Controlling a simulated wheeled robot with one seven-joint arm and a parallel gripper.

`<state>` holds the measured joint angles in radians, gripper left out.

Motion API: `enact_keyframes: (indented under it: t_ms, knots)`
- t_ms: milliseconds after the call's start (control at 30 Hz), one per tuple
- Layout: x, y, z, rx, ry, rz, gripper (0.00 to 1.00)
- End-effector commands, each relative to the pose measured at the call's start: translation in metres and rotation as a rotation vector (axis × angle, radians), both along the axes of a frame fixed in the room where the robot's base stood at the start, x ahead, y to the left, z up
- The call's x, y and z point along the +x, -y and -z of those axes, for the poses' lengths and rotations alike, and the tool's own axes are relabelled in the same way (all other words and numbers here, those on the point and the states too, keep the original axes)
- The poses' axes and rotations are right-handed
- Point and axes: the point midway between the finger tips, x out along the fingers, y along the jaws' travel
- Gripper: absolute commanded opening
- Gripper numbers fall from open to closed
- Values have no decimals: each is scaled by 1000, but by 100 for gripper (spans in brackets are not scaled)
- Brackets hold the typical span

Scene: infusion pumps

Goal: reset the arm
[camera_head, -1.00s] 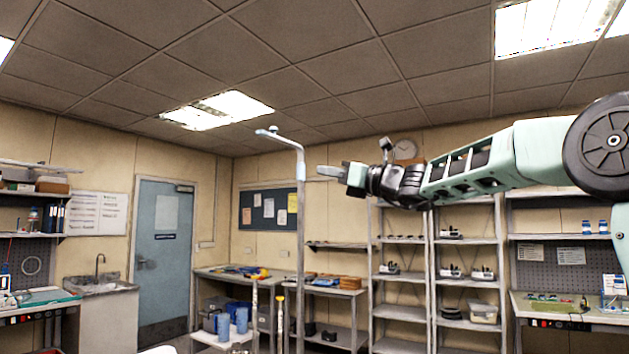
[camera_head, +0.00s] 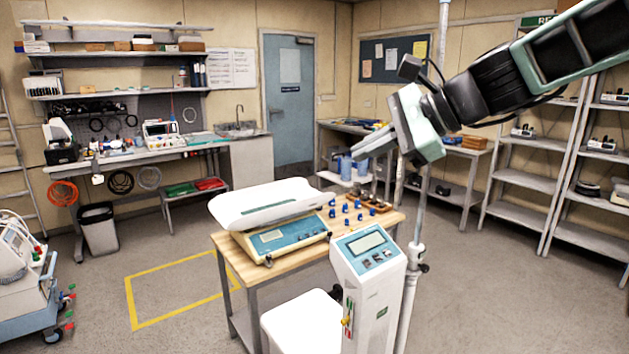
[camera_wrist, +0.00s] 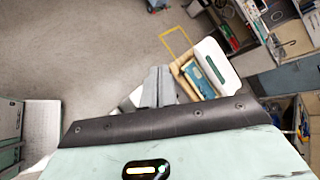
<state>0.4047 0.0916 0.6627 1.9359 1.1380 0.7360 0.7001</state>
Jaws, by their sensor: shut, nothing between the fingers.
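My gripper (camera_head: 350,165) hangs in the air at the right of the head view, pointing left and down. Its fingers are together with nothing between them. In the wrist view the closed fingers (camera_wrist: 158,87) show at the centre, with the wooden table beyond them. My arm reaches in from the upper right of the head view, its elbow out of frame.
A wooden table (camera_head: 283,268) bears a scale with a white tray (camera_head: 272,204) and several blue pieces. An infusion pump (camera_head: 368,262) and a thin pole (camera_head: 413,262) stand close below my gripper. A yellow floor outline (camera_head: 160,322) lies left, with clear floor around it.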

Motion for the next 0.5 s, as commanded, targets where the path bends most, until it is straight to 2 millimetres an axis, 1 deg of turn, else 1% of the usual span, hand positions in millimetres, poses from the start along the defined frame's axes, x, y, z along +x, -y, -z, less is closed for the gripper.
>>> enact_keyframes:
  t_ms: [33, 67, 100, 167, 200, 233, 267, 300, 367, 400, 500]
  knots:
    - [-28, -15, 29, -104, 25, -106, 0]
    - [-43, -19, 44, -165, 47, -169, 0]
    - [-64, -24, 64, -247, 77, -259, 0]
    - [-97, -27, 94, -368, 127, -406, 0]
    - [-119, -26, 113, -448, 162, -512, 0]
    - [-136, -25, 126, -506, 192, -597, 0]
    - [-153, -22, 140, -563, 223, -687, 0]
    - [-175, -16, 157, -634, 264, -806, 0]
    - [-204, -5, 179, -731, 330, -987, 0]
    - [-221, 4, 191, -785, 370, -1101, 0]
    - [-255, 26, 215, -886, 461, -1355, 0]
